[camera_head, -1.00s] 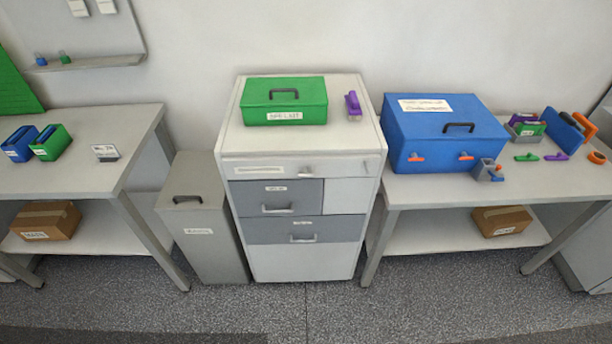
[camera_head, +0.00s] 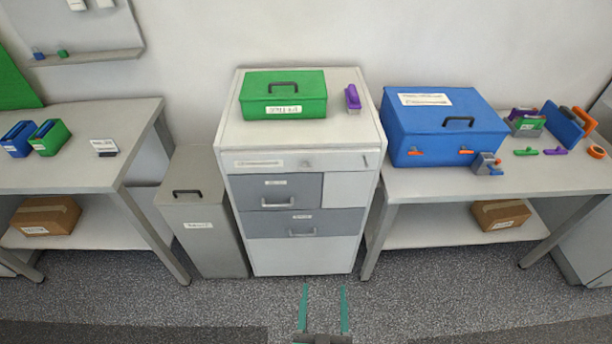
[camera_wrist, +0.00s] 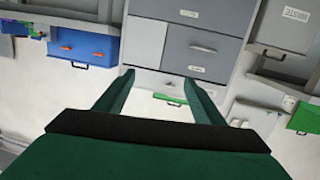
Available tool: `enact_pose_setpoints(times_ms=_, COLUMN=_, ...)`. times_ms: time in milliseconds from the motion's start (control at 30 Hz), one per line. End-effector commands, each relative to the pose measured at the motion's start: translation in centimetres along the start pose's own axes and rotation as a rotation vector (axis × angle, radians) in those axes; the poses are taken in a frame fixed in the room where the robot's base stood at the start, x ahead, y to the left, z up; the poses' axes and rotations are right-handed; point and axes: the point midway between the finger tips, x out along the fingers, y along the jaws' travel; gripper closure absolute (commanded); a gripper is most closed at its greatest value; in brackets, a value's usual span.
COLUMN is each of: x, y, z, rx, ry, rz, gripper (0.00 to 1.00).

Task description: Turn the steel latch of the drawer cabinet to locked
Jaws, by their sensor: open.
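The drawer cabinet (camera_head: 306,258) stands in the middle of the head view, and shows upside down in the wrist view (camera_wrist: 197,45). A small steel piece (camera_head: 365,161) near the right end of its top panel looks like the latch; it appears upright, but its exact setting is too small to read. A small round fitting (camera_head: 305,163) sits mid-panel. My gripper (camera_head: 324,288), with green fingers, is at the bottom of the head view, in front of the cabinet and apart from it. In the wrist view my gripper (camera_wrist: 158,84) is open and empty.
A green case (camera_head: 284,95) and a purple object (camera_head: 352,97) sit on the cabinet top. A grey bin (camera_head: 205,238) stands close on the left. A right table (camera_head: 440,183) bears a blue case (camera_head: 440,130). The floor in front is clear.

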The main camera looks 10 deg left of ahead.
Motion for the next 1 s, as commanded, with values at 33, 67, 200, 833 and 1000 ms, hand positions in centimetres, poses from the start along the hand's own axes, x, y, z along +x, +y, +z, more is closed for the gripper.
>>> enact_pose_setpoints(times_ms=33, x=1.9, y=-0.3, z=-0.9, rx=0.001, ry=0.018, rz=-0.010, gripper=0.37)
enact_pose_setpoints(times_ms=67, x=2.9, y=-0.5, z=-1.3, rx=0.001, ry=0.023, rz=-0.015, gripper=0.37)
enact_pose_setpoints(times_ms=200, x=7.2, y=-1.2, z=-3.4, rx=0.004, ry=0.049, rz=-0.035, gripper=0.37)
enact_pose_setpoints(times_ms=833, x=19.1, y=-4.9, z=-12.8, rx=0.040, ry=0.117, rz=-0.103, gripper=0.37)
enact_pose_setpoints(times_ms=1000, x=20.3, y=-5.0, z=-13.0, rx=0.041, ry=0.118, rz=-0.104, gripper=0.37)
